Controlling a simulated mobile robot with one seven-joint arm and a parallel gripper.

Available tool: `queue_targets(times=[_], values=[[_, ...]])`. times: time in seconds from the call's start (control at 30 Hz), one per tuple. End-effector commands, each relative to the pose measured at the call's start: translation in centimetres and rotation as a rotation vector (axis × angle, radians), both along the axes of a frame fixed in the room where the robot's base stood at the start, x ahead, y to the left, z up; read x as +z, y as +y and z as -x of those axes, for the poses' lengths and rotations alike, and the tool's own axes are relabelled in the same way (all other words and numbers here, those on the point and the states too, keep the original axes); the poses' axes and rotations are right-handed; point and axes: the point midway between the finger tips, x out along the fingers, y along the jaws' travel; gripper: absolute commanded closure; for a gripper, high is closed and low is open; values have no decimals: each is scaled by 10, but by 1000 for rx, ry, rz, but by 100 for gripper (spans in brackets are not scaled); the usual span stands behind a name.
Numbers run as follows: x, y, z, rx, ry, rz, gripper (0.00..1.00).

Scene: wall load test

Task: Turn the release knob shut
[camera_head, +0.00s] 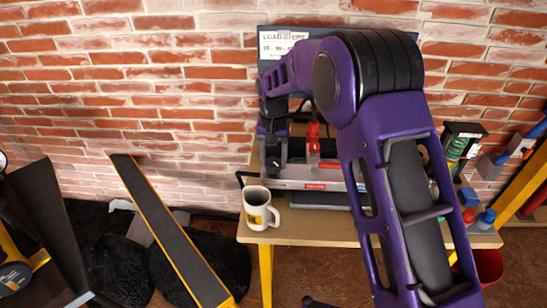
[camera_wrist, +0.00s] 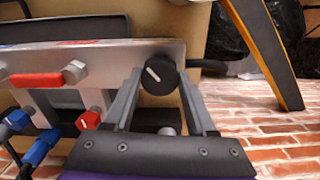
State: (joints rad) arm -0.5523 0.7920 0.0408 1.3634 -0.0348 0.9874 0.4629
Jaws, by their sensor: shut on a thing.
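The black round knob with a white pointer mark (camera_wrist: 159,75) is on the end of a silver metal unit (camera_wrist: 110,58); I take it to be the release knob. My gripper (camera_wrist: 160,84) has one finger on each side of the knob and is shut on it. The white mark slants across the knob's face. In the head view the silver unit (camera_head: 303,185), with a red label, lies on the wooden table. My purple arm hides part of it there, and the knob cannot be made out.
A red handle (camera_wrist: 36,80), a red fitting (camera_wrist: 88,121) and blue fittings (camera_wrist: 38,150) sit near the knob on the unit. A white mug (camera_head: 260,209) stands at the table's front left. A brick wall (camera_head: 130,90) is behind.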

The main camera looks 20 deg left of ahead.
Motion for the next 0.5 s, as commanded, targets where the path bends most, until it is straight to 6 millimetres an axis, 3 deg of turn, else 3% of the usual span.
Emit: queue_targets(times=[0.5], values=[[2,0,0,-462,-2,-1,99]])
